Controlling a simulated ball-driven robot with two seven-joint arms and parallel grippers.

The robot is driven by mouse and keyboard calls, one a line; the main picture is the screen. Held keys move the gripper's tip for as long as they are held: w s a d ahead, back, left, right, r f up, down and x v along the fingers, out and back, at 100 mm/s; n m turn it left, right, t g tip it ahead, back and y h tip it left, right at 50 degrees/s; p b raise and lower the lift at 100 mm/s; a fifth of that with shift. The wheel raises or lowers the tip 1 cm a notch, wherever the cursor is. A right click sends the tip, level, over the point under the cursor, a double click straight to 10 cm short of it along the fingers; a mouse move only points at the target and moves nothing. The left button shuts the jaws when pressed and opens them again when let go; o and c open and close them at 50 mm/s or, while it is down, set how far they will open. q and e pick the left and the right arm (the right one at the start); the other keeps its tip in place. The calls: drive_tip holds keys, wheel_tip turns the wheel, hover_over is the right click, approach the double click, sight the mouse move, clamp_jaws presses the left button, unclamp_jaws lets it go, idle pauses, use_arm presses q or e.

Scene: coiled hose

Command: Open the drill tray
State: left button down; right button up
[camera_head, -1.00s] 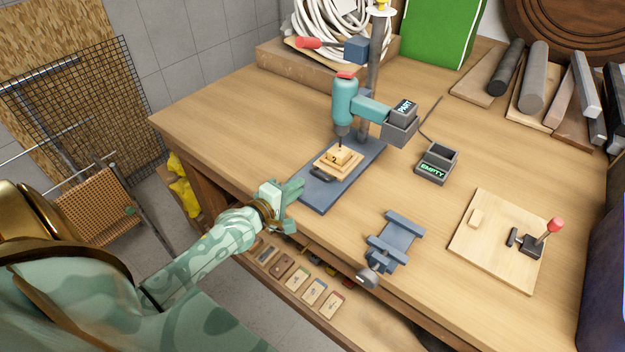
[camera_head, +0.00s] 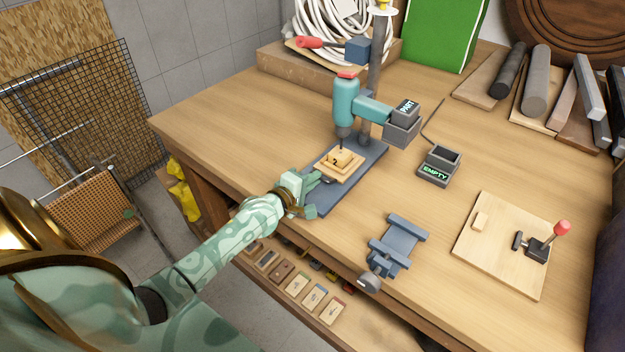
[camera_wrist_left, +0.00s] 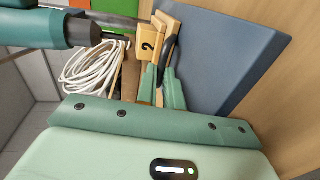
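The drill tray (camera_head: 350,174) is a light wooden slab on the blue-grey base plate (camera_head: 372,155) of the teal drill press (camera_head: 346,100). A wooden block marked "?" (camera_head: 339,158) sits on it under the drill bit. My left gripper (camera_head: 316,193) is at the tray's near side, with its fingers apart. In the left wrist view, the tray's dark handle (camera_wrist_left: 169,48) shows at and between the tips of the two green fingers (camera_wrist_left: 162,82); I cannot tell whether they touch it. The "?" block (camera_wrist_left: 149,42) is just beyond. My right gripper is out of view.
A blue-grey vise (camera_head: 397,246) stands at the bench's front edge. A small bin marked "EMPTY" (camera_head: 439,166) is right of the press. A board with a red-knobbed lever (camera_head: 500,245) lies farther right. A coiled white hose (camera_head: 330,25) is behind.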

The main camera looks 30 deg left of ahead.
use_arm(q)
drive_tip(key=d+f+p+v, duration=0.1)
drive_tip(key=p+v, duration=0.3)
drive_tip(key=v, duration=0.7)
drive_tip(key=shift+s+a+f, duration=0.4)
drive_tip(key=shift+a+f, duration=0.05)
drive_tip(key=shift+f, duration=0.3)
drive_tip(key=c, duration=1.8)
unclamp_jaws()
drive_tip(key=shift+p, duration=0.3)
drive_tip(key=p+v, duration=0.1)
drive_tip(key=v, duration=1.5)
drive_tip(key=shift+s, duration=0.15)
